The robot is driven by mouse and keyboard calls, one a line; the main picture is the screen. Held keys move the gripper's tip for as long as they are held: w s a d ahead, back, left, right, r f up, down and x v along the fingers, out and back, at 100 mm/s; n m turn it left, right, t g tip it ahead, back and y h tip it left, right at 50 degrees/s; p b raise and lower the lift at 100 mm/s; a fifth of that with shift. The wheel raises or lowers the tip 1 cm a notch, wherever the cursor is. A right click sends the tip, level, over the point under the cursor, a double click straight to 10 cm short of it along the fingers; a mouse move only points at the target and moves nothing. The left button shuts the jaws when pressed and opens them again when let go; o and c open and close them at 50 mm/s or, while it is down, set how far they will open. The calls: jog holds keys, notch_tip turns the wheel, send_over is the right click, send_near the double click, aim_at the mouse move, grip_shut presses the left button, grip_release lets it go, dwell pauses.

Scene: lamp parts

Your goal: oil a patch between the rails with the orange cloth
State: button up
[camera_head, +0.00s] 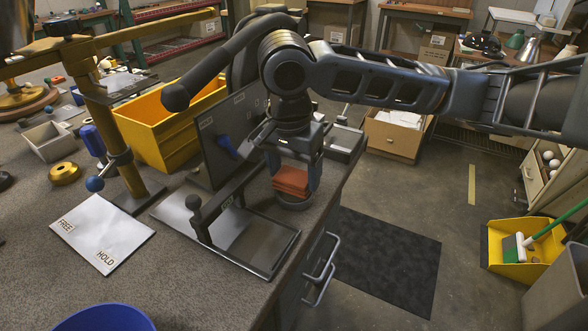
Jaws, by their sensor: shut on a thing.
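My gripper (292,166) points down near the right edge of the bench and is shut on the folded orange cloth (291,182). The cloth is at a shallow round grey dish (294,202), at its rim or just above it; I cannot tell whether it touches. A flat metal plate (235,241) with raised edges lies in front and to the left of the dish. I cannot make out for certain which edges are the rails. A dark bar with a knobbed lever (197,207) stands over the plate. My gripper is behind and right of the plate.
A dark upright panel (222,140) stands behind the plate. A yellow bin (170,125) is behind it to the left. A brass post (122,150) and a white FREE/HOLD card (102,232) are at left. A blue bowl (103,318) is at the front edge of view.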

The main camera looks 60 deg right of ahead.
aim_at(294, 177)
jog(key=shift+f, duration=0.65)
dwell(2.3)
notch_tip(294, 177, up, 7)
jog(key=p, duration=0.7)
jog(key=shift+r, duration=0.15)
dwell(0.9)
